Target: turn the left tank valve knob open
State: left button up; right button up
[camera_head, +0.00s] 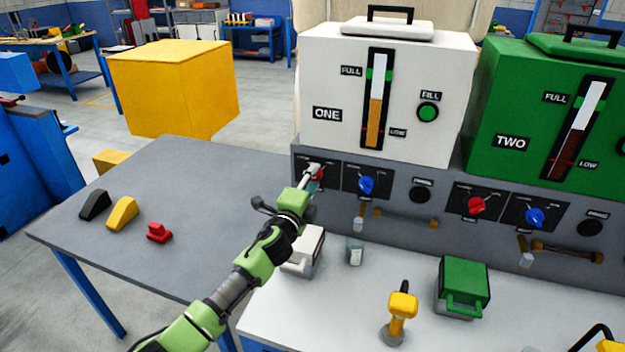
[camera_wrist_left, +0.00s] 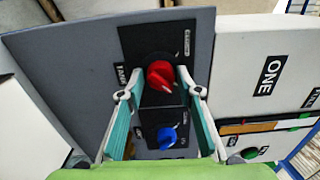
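The left tank's red valve knob (camera_wrist_left: 160,75) sits on a black plate of the grey panel, with a white pointer mark on its face. In the head view the red knob (camera_head: 320,175) is partly hidden behind my gripper. My left gripper (camera_head: 313,177) is at the panel's left end, in front of the knob. In the left wrist view my left gripper (camera_wrist_left: 161,78) is open, its fingertips on either side of the red knob with small gaps visible. I cannot tell whether either finger touches it. My right gripper is not in view.
The white tank ONE (camera_head: 400,85) and green tank TWO (camera_head: 510,110) stand on the panel. A blue knob (camera_head: 366,185) is right of the red one. A white box (camera_head: 303,252), grey cup (camera_head: 355,252), yellow tool (camera_head: 402,308) and green box (camera_head: 465,285) stand on the bench below.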

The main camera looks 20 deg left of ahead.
pick_arm(q)
jog(key=shift+o, duration=0.2)
jog(key=shift+s, duration=0.1)
jog(key=s, duration=1.1)
jog(key=shift+s+a, duration=0.2)
jog(key=shift+s, duration=0.2)
